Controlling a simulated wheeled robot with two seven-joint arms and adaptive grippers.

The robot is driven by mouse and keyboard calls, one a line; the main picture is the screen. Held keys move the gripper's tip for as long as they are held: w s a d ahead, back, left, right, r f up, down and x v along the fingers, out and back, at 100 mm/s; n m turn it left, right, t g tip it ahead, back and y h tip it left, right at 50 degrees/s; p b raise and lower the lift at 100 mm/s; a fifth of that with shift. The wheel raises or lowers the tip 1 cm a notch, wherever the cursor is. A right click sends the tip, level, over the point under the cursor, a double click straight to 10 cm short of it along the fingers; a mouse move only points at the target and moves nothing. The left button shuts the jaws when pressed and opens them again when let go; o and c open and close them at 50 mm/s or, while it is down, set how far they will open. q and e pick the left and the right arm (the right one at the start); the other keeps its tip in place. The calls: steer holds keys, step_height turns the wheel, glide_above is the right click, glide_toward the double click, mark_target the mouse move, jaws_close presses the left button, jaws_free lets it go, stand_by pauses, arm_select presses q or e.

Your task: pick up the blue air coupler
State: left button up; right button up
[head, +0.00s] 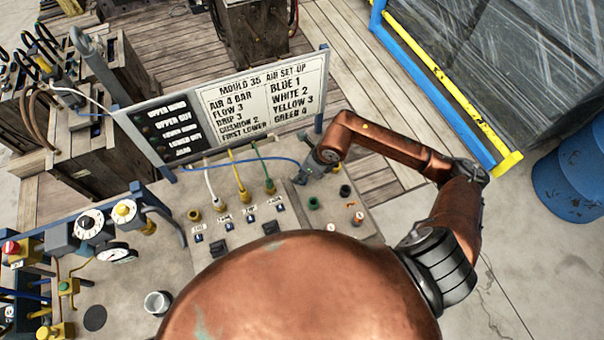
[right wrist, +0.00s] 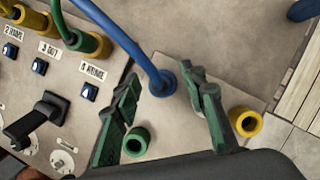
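The blue air coupler (right wrist: 163,83) stands on the bench plate in the right wrist view, with a blue hose (right wrist: 122,42) running up and left from it. My right gripper (right wrist: 166,88) is open, with one green-padded finger on either side of the coupler. There is a gap on both sides, so neither finger appears to touch it. In the head view my right gripper (head: 313,167) is low over the bench at the end of the blue hose (head: 240,158) and largely hides the coupler. My left gripper is not in view.
A green ring socket (right wrist: 136,142) and a yellow ring socket (right wrist: 245,122) are close to the fingers. White (head: 211,188), yellow (head: 236,175) and green (head: 261,165) hoses stand left of the gripper. An air set-up board (head: 262,105) rises behind. A black lever (right wrist: 45,112) is at left.

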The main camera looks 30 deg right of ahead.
steer(key=shift+c, duration=0.3)
jaws_close()
steer(key=shift+r, duration=0.1)
